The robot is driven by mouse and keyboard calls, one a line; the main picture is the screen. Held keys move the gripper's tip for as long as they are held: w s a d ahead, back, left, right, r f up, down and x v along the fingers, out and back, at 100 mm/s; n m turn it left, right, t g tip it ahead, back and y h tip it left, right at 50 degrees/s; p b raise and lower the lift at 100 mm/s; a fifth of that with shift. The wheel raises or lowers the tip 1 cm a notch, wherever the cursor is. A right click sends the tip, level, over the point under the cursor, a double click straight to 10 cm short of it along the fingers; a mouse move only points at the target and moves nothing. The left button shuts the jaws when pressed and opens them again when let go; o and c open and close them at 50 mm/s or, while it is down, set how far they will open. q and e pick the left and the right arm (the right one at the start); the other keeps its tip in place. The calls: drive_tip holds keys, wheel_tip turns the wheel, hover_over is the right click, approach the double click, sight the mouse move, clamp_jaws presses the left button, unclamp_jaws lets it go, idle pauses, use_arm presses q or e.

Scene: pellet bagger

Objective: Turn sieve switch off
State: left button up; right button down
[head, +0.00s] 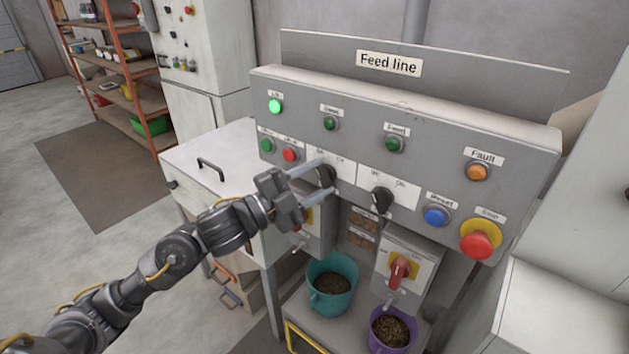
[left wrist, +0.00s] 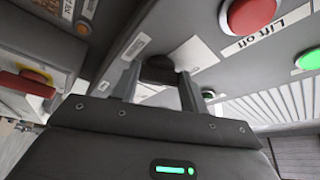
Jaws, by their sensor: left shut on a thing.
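The grey panel (head: 430,130) marked "Feed line" carries two black rotary switches with white plates. The left switch (head: 325,174) sits right of the red button; the right switch (head: 382,200) stands free. Their small labels are too blurred to tell which is the sieve switch. My left gripper (head: 328,178) is shut on the left switch, one finger above and one below it. In the left wrist view the dark knob (left wrist: 157,69) sits between the fingers, which hide part of it. My right gripper is not in view.
A green button (head: 267,145) and a red button (head: 291,155) are close left of the gripper. A blue button (head: 436,216) and a red mushroom button (head: 478,244) are at right. Below are a red-handled switch box (head: 408,262), a teal bucket (head: 332,301) and a purple bucket (head: 391,345).

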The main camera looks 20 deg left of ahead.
use_arm(q)
drive_tip(key=shift+n, duration=0.4)
drive_tip(key=o, duration=1)
drive_tip(key=b+v, duration=0.3)
drive_tip(key=v, duration=0.7)
drive_tip(key=shift+s+a+f+b, duration=0.15)
drive_tip(key=shift+s+f+b, duration=0.1)
drive_tip(key=shift+s+b, duration=0.1)
